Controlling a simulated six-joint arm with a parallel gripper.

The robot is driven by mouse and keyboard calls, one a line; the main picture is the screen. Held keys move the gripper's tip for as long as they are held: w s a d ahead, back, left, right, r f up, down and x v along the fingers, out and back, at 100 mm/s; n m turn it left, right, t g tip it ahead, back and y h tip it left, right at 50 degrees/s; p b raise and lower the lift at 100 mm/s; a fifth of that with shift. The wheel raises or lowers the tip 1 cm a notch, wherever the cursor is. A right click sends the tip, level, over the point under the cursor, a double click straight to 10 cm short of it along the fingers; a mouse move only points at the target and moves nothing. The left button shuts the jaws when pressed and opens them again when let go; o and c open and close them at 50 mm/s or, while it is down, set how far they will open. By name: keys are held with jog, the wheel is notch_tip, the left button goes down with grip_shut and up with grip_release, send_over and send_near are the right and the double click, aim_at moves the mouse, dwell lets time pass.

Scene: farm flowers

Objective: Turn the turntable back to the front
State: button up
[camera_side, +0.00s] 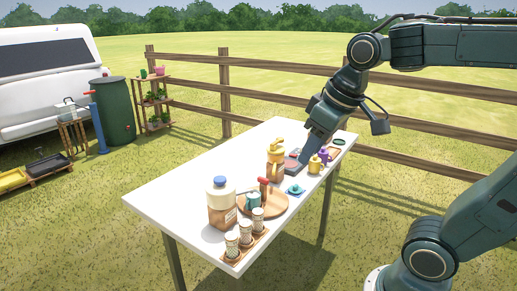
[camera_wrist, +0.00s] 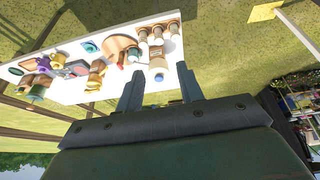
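The turntable (camera_side: 279,207) is a round wooden disc on the white table, towards its near end in the side view. A teal mug (camera_side: 253,200) and a red-topped item (camera_side: 264,184) stand on or against it; which way it is turned I cannot tell. It also shows in the wrist view (camera_wrist: 115,44), upper left of my fingers. My gripper (camera_side: 304,159) hangs over the far part of the table, beyond the turntable and apart from it. In the wrist view my two fingers (camera_wrist: 160,72) are spread wide with nothing held between them.
A large blue-capped jar (camera_side: 222,208) stands close beside the turntable. Several patterned canisters (camera_side: 246,231) stand on a wooden tray in front. A yellow-topped dispenser (camera_side: 275,162), a yellow jar (camera_side: 314,164) and a purple jar (camera_side: 324,154) stand behind. The table's left side (camera_side: 195,180) is clear.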

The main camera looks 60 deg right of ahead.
jog(key=w+d+g, duration=0.1)
jog(key=w+d, duration=0.3)
jog(key=w, duration=0.5)
jog(key=g, duration=0.4)
send_over(263, 178)
notch_tip(263, 178, down, 14)
jog(key=shift+r, duration=0.2)
jog(key=shift+d, duration=0.1)
notch_tip(263, 178, down, 14)
jog(key=shift+r, duration=0.1)
jog(key=shift+c, duration=0.5)
grip_shut()
